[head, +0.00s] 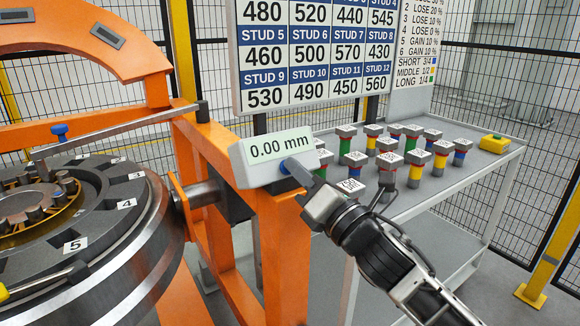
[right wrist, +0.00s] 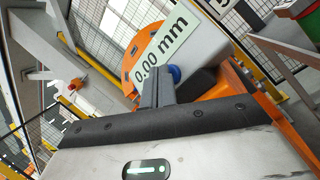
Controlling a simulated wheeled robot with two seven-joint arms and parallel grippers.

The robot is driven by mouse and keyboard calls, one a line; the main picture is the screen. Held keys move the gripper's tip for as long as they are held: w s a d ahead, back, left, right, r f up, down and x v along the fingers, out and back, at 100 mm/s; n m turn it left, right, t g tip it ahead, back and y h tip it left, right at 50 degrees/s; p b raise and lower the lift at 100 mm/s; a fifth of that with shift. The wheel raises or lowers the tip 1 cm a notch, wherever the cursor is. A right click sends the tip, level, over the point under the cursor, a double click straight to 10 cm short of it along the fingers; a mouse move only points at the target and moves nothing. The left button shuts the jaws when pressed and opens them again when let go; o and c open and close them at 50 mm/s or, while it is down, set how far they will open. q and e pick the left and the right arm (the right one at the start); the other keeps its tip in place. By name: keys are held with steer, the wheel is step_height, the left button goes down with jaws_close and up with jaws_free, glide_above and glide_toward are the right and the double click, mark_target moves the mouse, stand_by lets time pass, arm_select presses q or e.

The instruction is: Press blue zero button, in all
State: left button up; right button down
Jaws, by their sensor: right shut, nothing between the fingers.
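The grey measuring box (head: 240,163) sits on the orange gantry frame, with a display (head: 275,147) reading 0.00 mm. The blue zero button (head: 284,168) is on the box's front, right beside my right gripper's fingertips (head: 292,166), which hide part of it. My right gripper is shut with nothing in it. In the right wrist view the blue zero button (right wrist: 174,73) shows beside the shut fingertips (right wrist: 160,72). I cannot tell whether the fingers touch or press it. The display (right wrist: 160,50) also reads 0.00 mm there. My left gripper is not in view.
A wheel with numbered positions (head: 110,235) lies at the left. A board of stud numbers (head: 315,60) stands behind.

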steer(key=shift+s+d+r, duration=0.1)
steer(key=shift+s+d+r+p, duration=0.25)
steer(key=shift+s+d+p, duration=0.05)
steer(key=shift+s+p, duration=0.25)
steer(key=s+p, duration=0.1)
steer(key=s+d+r, duration=0.1)
steer(key=s+d+r+p, duration=0.1)
steer(key=s, duration=0.1)
steer(key=shift+d+r+p, duration=0.1)
steer(key=shift+r+p, duration=0.1)
steer(key=shift+p, duration=0.15)
steer(key=shift+w+f, duration=0.1)
stand_by(0.7)
